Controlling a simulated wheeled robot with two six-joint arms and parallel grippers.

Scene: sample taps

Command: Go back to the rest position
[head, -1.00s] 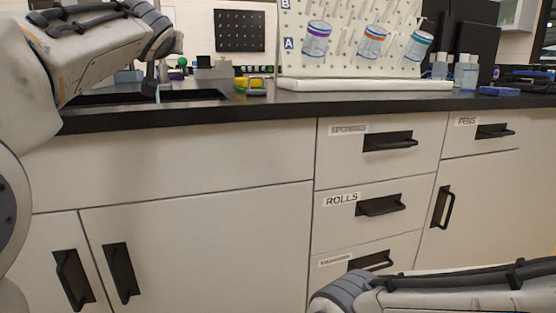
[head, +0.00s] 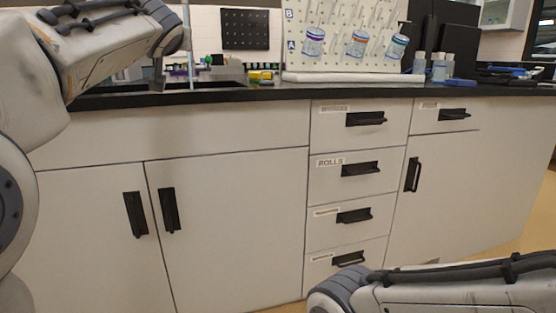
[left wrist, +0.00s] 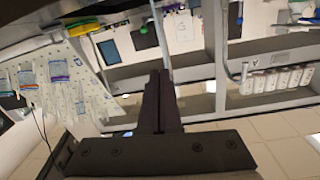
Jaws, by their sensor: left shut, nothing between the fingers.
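My left gripper (left wrist: 160,78) shows in the left wrist view. Its two dark fingers are together with nothing between them, and they point up in the picture, clear of any object.
A dark-topped counter (head: 250,94) with white cabinets and labelled drawers (head: 358,139) stands ahead, with floor space before it. A pegboard (head: 335,65) with several hanging bottles stands on it. Clear bottles (head: 438,68) stand to its right. The left wrist view shows shelves with several white jars (left wrist: 275,80).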

